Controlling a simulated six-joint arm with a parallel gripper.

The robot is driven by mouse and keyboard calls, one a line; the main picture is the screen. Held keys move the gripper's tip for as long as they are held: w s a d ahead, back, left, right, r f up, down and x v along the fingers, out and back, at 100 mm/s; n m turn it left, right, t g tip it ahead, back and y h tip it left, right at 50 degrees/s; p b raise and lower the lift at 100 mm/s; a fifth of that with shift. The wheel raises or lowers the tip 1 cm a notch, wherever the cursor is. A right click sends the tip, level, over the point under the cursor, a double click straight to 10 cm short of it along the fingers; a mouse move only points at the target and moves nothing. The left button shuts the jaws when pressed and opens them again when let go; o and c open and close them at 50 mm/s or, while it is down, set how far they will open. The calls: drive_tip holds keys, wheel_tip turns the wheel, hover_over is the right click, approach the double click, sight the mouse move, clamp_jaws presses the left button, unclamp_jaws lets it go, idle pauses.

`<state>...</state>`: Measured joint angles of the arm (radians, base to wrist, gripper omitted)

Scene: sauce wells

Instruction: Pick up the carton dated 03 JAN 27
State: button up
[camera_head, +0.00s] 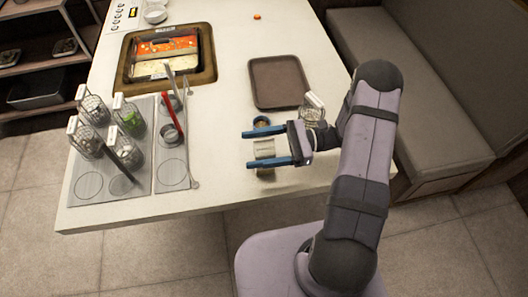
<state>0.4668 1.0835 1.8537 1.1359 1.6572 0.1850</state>
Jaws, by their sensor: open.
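My gripper (250,149) reaches left over the counter's front part, its two blue fingers apart. A small pale, roughly cylindrical item (264,148) shows between the fingers; I cannot tell whether they touch it. A small round brown-topped container (261,122) stands just behind the upper finger. A clear container with a white label (313,106) stands behind the wrist, partly hidden by it. No date is readable at this size, so I cannot tell which thing, if any, is the carton dated 03 JAN 27.
Several wire-handled jars (128,117) stand on a grey panel (90,187) with ring marks at left. Ladles, one red-handled (170,115), are beside them. A sunken pan (127,75) holds orange-red and whitish contents. A brown tray (258,97) lies behind my gripper. Counter front centre is clear.

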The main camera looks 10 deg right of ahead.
drive_tip(key=shift+a, duration=0.8)
drive_tip(key=c, duration=1.5)
drive_tip(key=shift+c, duration=0.2)
drive_tip(key=shift+r, duration=0.2)
wheel_tip(320, 180, up, 10)
drive_tip(key=shift+f, duration=0.15)
